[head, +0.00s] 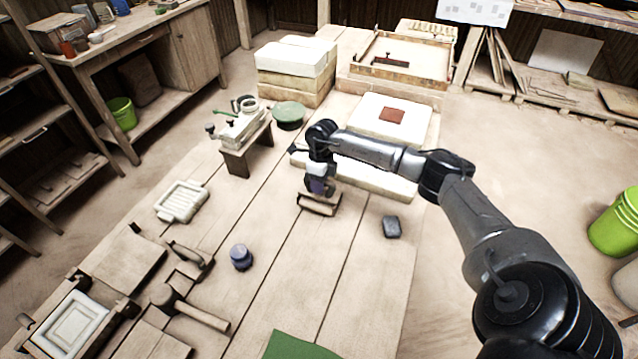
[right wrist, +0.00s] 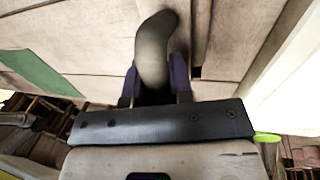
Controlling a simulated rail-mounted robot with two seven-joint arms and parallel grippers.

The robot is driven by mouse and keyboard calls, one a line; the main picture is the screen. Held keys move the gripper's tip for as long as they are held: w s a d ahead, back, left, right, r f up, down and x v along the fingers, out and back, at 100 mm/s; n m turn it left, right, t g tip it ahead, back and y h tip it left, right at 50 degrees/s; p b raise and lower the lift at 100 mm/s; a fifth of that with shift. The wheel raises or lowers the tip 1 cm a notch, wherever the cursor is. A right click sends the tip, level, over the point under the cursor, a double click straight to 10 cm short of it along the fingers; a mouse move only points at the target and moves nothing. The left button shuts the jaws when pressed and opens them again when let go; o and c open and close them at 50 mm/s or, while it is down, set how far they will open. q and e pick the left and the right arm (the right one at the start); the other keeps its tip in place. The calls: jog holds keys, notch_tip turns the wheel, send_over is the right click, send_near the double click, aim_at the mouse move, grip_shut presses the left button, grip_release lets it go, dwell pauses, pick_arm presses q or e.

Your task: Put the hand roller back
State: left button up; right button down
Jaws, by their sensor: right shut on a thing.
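My right gripper (head: 320,186) points down over the middle of the plank table. It is shut on the hand roller, whose pale wooden cylinder (head: 318,205) shows just below the fingers. In the right wrist view the roller's dark grey curved handle (right wrist: 154,50) stands between the purple fingers (right wrist: 155,92). I cannot tell whether the roller touches the table. The cylinder is hidden in the wrist view. My left gripper is in neither view.
A white slab with a red tile (head: 393,115) is behind. A mallet (head: 190,307) and white mould (head: 182,201) are left. Planks around the roller are bare.

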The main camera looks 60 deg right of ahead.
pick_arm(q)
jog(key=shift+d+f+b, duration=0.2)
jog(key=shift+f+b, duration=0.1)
pick_arm(e)
jog(key=shift+f, duration=0.55)
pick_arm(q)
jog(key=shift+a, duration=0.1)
pick_arm(e)
jog(key=c, duration=0.9)
grip_release()
pick_arm(q)
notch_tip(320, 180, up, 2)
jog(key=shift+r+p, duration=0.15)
jog(key=shift+p, duration=1.05)
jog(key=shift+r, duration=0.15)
pick_arm(e)
jog(key=v, duration=1.3)
jog(key=shift+d+r, duration=0.1)
jog(key=shift+r, duration=0.3)
